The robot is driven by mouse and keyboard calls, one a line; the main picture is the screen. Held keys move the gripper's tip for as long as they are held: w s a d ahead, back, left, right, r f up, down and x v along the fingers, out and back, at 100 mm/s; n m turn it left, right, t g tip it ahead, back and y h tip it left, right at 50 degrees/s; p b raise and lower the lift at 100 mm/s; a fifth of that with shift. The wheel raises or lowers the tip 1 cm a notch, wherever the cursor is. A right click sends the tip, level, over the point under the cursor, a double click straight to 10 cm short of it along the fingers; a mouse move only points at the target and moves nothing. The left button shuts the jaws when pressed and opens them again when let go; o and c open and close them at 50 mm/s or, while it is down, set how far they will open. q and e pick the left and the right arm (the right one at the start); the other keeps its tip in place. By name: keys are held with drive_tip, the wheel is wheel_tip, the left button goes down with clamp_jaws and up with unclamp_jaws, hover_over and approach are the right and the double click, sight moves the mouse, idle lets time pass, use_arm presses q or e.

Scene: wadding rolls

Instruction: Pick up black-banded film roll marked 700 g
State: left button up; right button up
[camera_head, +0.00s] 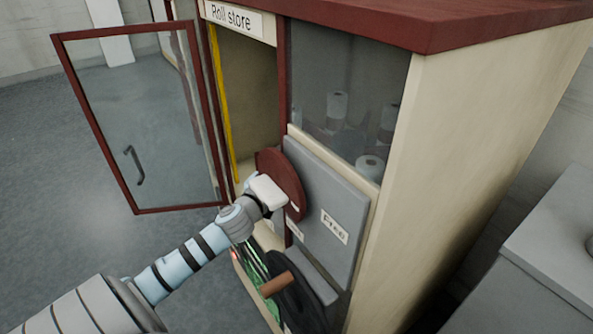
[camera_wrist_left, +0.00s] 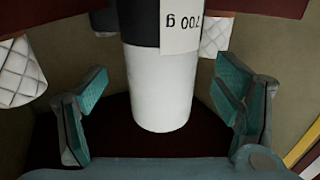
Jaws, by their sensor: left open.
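The film roll (camera_wrist_left: 160,90) stands in the middle of the left wrist view, white below with a black band (camera_wrist_left: 138,22) above. A label reading 700 g (camera_wrist_left: 181,25) shows upside down on it. My left gripper (camera_wrist_left: 162,98) is open, with one teal-padded finger on each side of the roll and a visible gap to it on both sides. In the head view my left arm reaches to the cabinet front, and its gripper is hidden there. The roll cannot be made out in the head view. My right gripper is in neither view.
In the head view, a glass door (camera_head: 130,120) hangs open at the Roll store cabinet (camera_head: 460,150). More rolls (camera_head: 337,106) show behind its window. A grey panel (camera_head: 325,205) is beside my arm.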

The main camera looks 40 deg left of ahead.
use_arm(q)
drive_tip(key=w, duration=0.3)
drive_tip(key=shift+w+a+p, duration=0.35)
drive_tip(key=shift+s+r, duration=0.1)
drive_tip(key=c, duration=2)
